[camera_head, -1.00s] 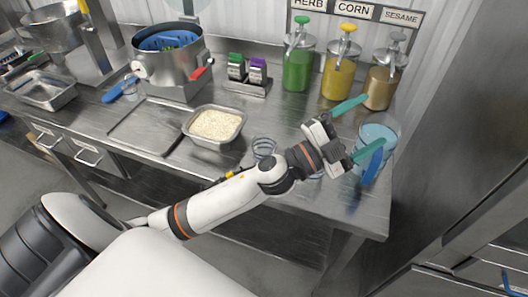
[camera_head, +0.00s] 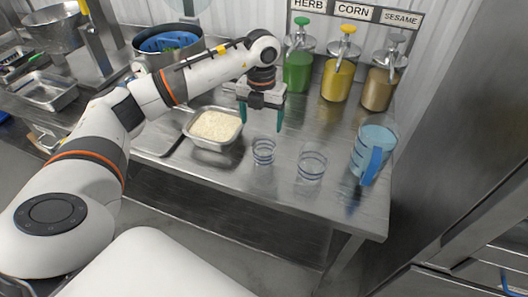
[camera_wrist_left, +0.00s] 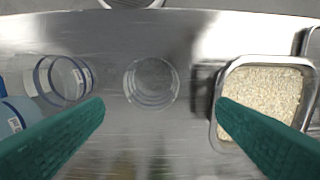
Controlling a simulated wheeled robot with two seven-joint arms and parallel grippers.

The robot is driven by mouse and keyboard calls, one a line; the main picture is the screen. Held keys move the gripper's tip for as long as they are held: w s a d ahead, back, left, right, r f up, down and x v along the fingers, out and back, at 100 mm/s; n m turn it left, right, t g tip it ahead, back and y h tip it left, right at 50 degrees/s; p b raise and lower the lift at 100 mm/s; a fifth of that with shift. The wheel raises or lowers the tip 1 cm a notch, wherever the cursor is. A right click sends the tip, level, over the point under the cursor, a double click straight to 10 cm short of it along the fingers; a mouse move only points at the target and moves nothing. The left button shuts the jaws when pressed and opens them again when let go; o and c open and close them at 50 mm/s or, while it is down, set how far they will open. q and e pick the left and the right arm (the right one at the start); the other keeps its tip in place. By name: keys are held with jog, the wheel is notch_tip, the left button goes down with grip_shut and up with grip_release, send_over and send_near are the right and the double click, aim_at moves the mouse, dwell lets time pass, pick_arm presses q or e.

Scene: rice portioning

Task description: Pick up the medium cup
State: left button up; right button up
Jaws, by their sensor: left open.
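No label tells which is medium. My left gripper (camera_head: 260,119) points down with green fingers apart and empty, above and behind the narrower cup. In the wrist view that cup lies between and beyond the fingertips (camera_wrist_left: 160,108). My right gripper is out of view.
A metal tray of rice (camera_head: 187,124) is left of the cups. A blue measuring jug (camera_head: 373,150) stands near the right table edge. Green, yellow and tan pump dispensers (camera_head: 336,78) line the back. A steel pot (camera_head: 140,62) is partly hidden by my arm.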

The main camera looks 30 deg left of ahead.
pick_arm(q)
jog(key=p, duration=0.1)
send_over(264, 147)
jog(key=s, duration=0.2)
notch_tip(264, 147, down, 5)
jog(key=f+p, duration=0.1)
jog(key=d+f+p, duration=0.1)
jog(key=f, duration=0.2)
jog(key=shift+d+f+p, duration=0.25)
jog(key=shift+f+p, duration=0.05)
jog(key=shift+p, duration=0.1)
jog(key=shift+f, duration=0.25)
jog(key=c, duration=1.1)
